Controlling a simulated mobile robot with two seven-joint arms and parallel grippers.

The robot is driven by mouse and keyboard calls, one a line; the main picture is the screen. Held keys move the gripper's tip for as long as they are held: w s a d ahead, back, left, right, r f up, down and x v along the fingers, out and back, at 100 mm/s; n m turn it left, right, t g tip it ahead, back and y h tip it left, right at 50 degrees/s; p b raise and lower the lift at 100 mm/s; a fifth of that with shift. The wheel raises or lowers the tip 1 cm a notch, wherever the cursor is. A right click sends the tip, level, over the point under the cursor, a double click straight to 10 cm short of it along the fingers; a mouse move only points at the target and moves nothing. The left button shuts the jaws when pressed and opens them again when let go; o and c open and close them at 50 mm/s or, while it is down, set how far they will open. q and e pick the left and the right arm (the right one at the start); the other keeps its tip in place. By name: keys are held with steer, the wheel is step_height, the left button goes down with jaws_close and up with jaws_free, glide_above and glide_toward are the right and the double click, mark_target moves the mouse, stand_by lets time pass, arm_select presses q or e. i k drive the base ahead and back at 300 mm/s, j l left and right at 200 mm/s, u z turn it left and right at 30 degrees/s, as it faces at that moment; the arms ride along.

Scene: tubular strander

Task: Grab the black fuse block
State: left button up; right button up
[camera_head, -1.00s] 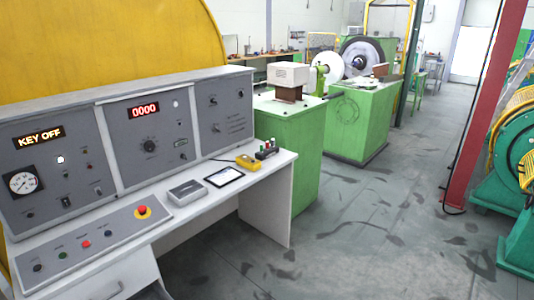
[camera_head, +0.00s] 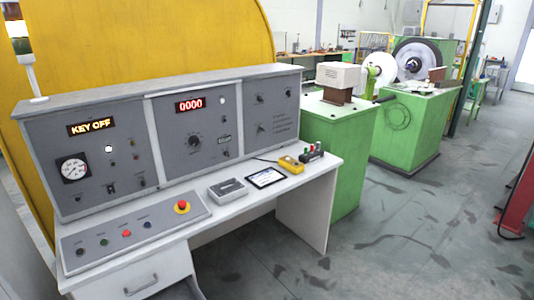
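A small black block with red, green and pale upright pieces on top (camera_head: 311,155) sits at the far right end of the white console desk (camera_head: 240,220); it looks like the black fuse block. It is small in the view, and its details are hard to make out. Next to it on the left lies a yellow device (camera_head: 291,164) with a cable. Neither of my grippers shows in the view.
A tablet (camera_head: 266,178), a grey box (camera_head: 227,190) and a red stop button (camera_head: 182,207) are on the desk. The control panel (camera_head: 190,145) rises behind. A green cabinet (camera_head: 340,155) stands just beyond the desk's right end. The floor at the right front is open.

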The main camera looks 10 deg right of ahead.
mark_target(310, 158)
steer(key=i+l+u, duration=0.35)
steer(key=l, duration=0.25)
steer(key=i+l+u, duration=0.2)
steer(key=i+l, duration=0.15)
steer(key=l, duration=0.25)
steer(key=i+l+u, duration=0.1)
steer(key=l, duration=0.25)
steer(key=i+l, duration=0.25)
steer(key=l, duration=0.15)
steer(key=u, duration=0.05)
